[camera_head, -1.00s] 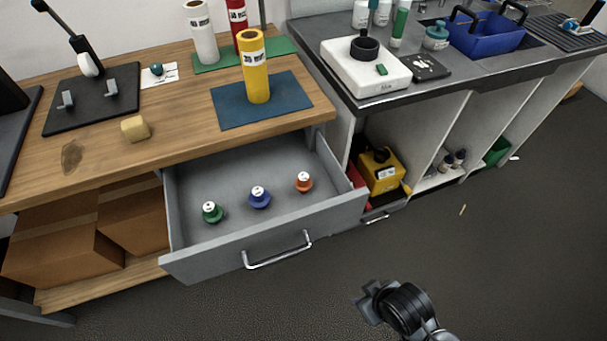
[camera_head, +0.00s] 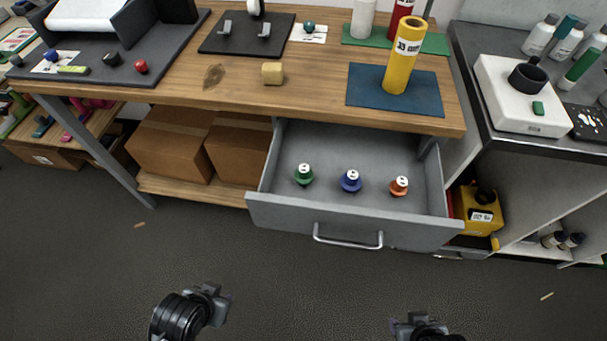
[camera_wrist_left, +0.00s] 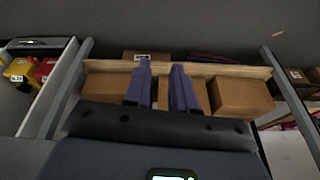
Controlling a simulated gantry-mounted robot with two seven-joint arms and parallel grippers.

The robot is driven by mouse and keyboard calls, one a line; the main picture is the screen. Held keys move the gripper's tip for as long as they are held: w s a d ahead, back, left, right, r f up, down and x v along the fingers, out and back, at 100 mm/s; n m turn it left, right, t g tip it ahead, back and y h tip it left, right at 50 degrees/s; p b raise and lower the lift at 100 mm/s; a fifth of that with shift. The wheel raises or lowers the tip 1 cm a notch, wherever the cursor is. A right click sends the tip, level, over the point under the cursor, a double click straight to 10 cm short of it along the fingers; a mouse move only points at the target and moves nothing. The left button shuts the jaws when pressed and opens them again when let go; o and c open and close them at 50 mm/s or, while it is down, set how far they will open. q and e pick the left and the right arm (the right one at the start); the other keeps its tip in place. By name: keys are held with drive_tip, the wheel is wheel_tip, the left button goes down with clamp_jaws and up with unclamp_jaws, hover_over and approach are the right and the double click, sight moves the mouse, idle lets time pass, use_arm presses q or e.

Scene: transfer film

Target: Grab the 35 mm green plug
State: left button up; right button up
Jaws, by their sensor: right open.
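The green plug (camera_head: 304,176) stands upright in the open grey drawer (camera_head: 350,222), leftmost in a row of three. Its white top has a mark too small to read. My left gripper (camera_head: 216,299) is low in the head view, in front of the drawer and well apart from the plug. In the left wrist view its two purple fingers (camera_wrist_left: 161,68) are apart with nothing between them. My right gripper (camera_head: 418,322) is at the bottom edge of the head view, open, partly cut off and far from the plug.
A blue plug (camera_head: 351,181) and an orange plug (camera_head: 399,187) stand right of the green one. The drawer handle (camera_head: 348,243) juts forward. The wooden worktop (camera_head: 310,98) overhangs the drawer's back. Cardboard boxes (camera_head: 168,142) sit on the lower shelf.

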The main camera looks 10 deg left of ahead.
idle(0.4)
use_arm(q)
drive_tip(key=o, duration=0.7)
drive_tip(key=shift+c, duration=0.2)
